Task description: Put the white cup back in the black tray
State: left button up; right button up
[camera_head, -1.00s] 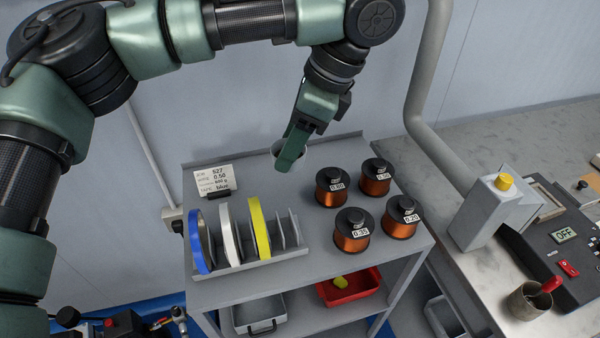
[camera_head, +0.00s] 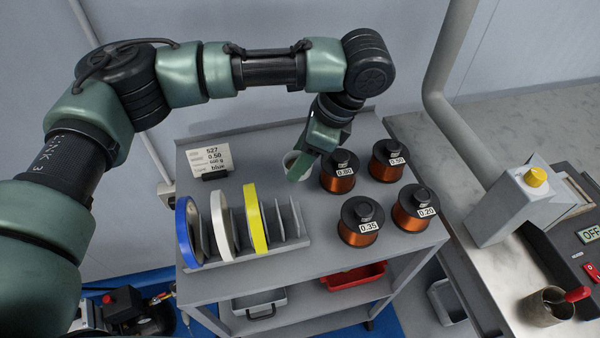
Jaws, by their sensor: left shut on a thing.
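The white cup (camera_head: 290,159) shows only as a small pale rim and side near the back of the grey cart top, left of the wire spools. My left gripper (camera_head: 299,168) reaches down over it from above and is shut on it, hiding most of it. I cannot tell whether the cup touches the cart top. No black tray shows clearly. My right gripper is not in view.
Several copper wire spools (camera_head: 358,232) stand close on the right. A rack with blue, white and yellow (camera_head: 256,218) reels stands in front on the left, a label card (camera_head: 210,160) behind it. A red bin (camera_head: 352,276) lies below.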

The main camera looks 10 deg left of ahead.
pick_arm(q)
jog(key=shift+f, duration=2.55)
jog(key=o, duration=1.2)
jog(key=shift+f, duration=0.15)
jog(key=shift+c, duration=0.2)
